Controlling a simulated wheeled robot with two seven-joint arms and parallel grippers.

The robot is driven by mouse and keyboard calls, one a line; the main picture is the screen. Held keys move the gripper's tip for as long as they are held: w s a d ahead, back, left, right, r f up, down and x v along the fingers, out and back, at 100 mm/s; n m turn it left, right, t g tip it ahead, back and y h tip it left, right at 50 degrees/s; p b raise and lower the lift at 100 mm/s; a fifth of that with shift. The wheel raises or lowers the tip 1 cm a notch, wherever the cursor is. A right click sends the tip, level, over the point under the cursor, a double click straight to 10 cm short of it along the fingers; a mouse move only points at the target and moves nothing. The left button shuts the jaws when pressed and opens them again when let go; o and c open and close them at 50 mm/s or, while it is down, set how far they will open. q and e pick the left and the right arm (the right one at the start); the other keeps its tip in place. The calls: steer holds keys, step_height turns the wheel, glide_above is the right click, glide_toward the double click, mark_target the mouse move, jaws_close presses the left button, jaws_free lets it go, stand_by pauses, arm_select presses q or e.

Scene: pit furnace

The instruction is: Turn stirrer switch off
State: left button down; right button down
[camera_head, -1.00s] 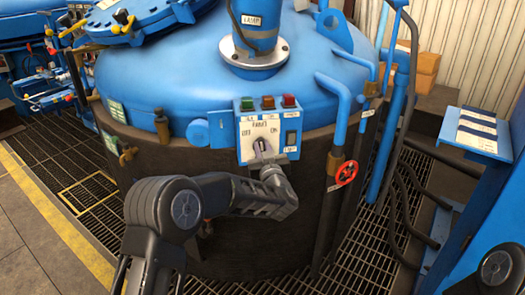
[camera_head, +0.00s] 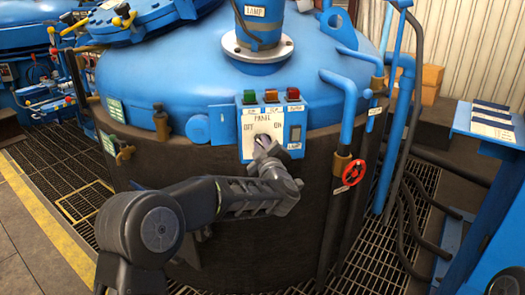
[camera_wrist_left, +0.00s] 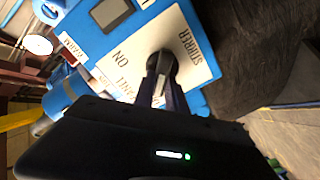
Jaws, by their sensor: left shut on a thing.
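The stirrer switch is a dark rotary knob with a grey grip (camera_wrist_left: 162,66) on a white plate lettered STIRRER and ON in the left wrist view. In the head view the white panel plate (camera_head: 249,128) shows OFF at left and ON at right, on a blue control box (camera_head: 296,118). My left gripper (camera_head: 263,143) is shut on the knob. Its fingers (camera_wrist_left: 162,88) lie either side of the grip and touch it in the wrist view. In the head view the gripper hides most of the knob, so its exact angle is unclear.
Green, red and orange lamps (camera_head: 271,96) top the box. A blue vessel (camera_head: 160,75) with a dark lower wall stands behind. Blue pipes and a red handwheel (camera_head: 354,172) are to the right. Grating floor (camera_head: 65,165) lies left.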

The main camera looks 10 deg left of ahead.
arm_select(q)
steer(key=shift+f, duration=0.1)
stand_by(0.4)
steer(key=c, duration=1.4)
jaws_free()
steer(key=shift+o, duration=0.2)
steer(key=shift+s, duration=0.1)
steer(key=v, duration=0.7)
steer(key=shift+s+d, duration=0.15)
steer(key=shift+s, duration=0.15)
steer(key=shift+d, duration=0.1)
